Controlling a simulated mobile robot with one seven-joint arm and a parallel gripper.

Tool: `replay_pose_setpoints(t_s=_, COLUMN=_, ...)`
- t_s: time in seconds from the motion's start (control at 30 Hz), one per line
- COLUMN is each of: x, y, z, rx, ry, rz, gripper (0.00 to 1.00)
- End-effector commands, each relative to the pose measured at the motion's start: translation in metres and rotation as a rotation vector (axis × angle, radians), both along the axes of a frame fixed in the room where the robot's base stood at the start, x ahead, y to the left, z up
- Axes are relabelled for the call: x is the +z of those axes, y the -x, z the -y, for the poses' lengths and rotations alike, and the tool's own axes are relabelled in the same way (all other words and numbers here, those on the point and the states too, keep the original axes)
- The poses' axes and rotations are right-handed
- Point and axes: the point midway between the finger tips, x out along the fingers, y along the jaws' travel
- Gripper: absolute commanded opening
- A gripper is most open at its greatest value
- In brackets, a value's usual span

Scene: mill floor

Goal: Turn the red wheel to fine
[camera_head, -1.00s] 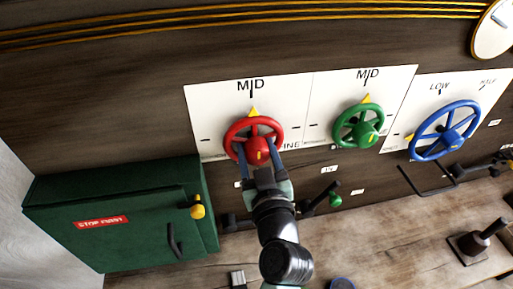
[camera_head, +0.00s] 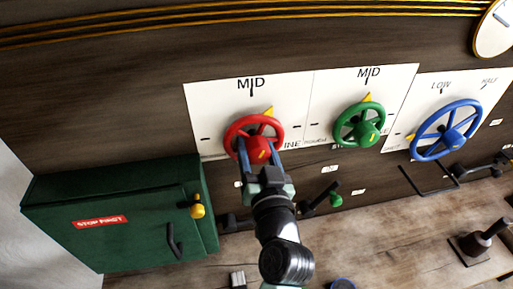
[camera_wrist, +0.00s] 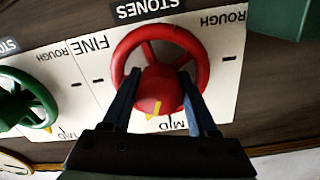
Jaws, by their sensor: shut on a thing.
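The red wheel (camera_head: 235,128) stands on a white plate (camera_head: 205,105) lettered MID at the top, with FINE partly hidden at lower right. Its yellow pointer (camera_head: 269,111) sits right of the MID mark, tipped clockwise. My gripper (camera_head: 259,150) reaches up from below and is shut on the wheel's red hub. In the wrist view, which is upside down, the fingers (camera_wrist: 160,78) lie on either side of the hub (camera_wrist: 157,92), inside the rim (camera_wrist: 117,65). FINE reads at upper left there, ROUGH at upper right and MID below.
A green wheel (camera_head: 344,122) is close on the right, its pointer near MID. A blue wheel (camera_head: 421,132) is farther right. A green cabinet (camera_head: 120,245) juts out at lower left. Levers (camera_head: 480,238) stand at the lower right.

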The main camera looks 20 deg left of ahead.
Motion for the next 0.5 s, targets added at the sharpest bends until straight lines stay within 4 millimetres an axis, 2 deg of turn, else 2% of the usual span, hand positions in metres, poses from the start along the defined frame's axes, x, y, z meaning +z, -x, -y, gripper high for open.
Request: replay_pose_setpoints(t_s=0.5, x=0.001, y=0.0003, z=-0.0002, rx=-0.002, ry=-0.406, rz=-0.276, gripper=0.04)
